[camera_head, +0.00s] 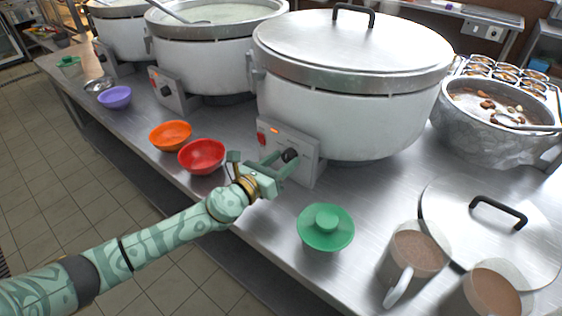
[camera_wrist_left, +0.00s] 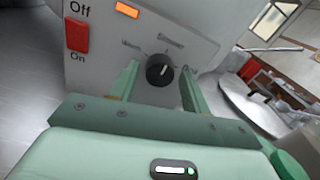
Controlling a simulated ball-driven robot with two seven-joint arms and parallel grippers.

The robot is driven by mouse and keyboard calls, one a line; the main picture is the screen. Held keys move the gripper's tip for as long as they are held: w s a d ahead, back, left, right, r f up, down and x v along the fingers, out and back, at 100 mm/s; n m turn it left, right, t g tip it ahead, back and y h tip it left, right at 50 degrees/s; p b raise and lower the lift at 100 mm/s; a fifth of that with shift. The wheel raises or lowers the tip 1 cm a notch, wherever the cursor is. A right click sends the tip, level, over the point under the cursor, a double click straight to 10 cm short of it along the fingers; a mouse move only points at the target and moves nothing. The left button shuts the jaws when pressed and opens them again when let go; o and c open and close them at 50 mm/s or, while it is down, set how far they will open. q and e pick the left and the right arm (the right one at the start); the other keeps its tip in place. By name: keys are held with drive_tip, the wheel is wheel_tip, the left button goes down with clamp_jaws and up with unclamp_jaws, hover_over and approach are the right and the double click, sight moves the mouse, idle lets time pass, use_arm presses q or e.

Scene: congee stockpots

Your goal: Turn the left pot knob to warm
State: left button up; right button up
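The black knob (camera_head: 290,155) sits on the grey control box (camera_head: 306,166) at the front of the large lidded pot (camera_head: 345,95). In the left wrist view the knob (camera_wrist_left: 160,70) has a white mark pointing up and slightly right; the labels above it are too blurred to read. My left gripper (camera_head: 279,163) is open, facing the box. In the left wrist view its fingers (camera_wrist_left: 159,72) stand on either side of the knob, with gaps visible on both sides. A red switch (camera_wrist_left: 77,35) marked Off and On and a lit orange light (camera_wrist_left: 127,10) are on the box. My right gripper is out of view.
A red bowl (camera_head: 202,157) and an orange bowl (camera_head: 170,136) lie left of my gripper. A green lidded bowl (camera_head: 326,240) and brown-filled mugs (camera_head: 414,252) stand right of it. More pots (camera_head: 212,55) with similar control boxes stand to the left.

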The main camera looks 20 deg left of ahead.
use_arm(q)
drive_tip(key=c, duration=0.7)
drive_tip(key=shift+f+n+b, duration=0.1)
drive_tip(key=shift+n+b, duration=0.2)
drive_tip(key=shift+n, duration=0.8)
drive_tip(key=n, duration=0.2)
drive_tip(key=shift+n, duration=0.4)
drive_tip(key=n, duration=0.4)
drive_tip(key=shift+n, duration=0.3)
drive_tip(key=shift+n+t+p, duration=0.3)
drive_tip(key=shift+n+p, duration=0.4)
drive_tip(key=shift+n, duration=1.6)
drive_tip(key=shift+f, duration=0.1)
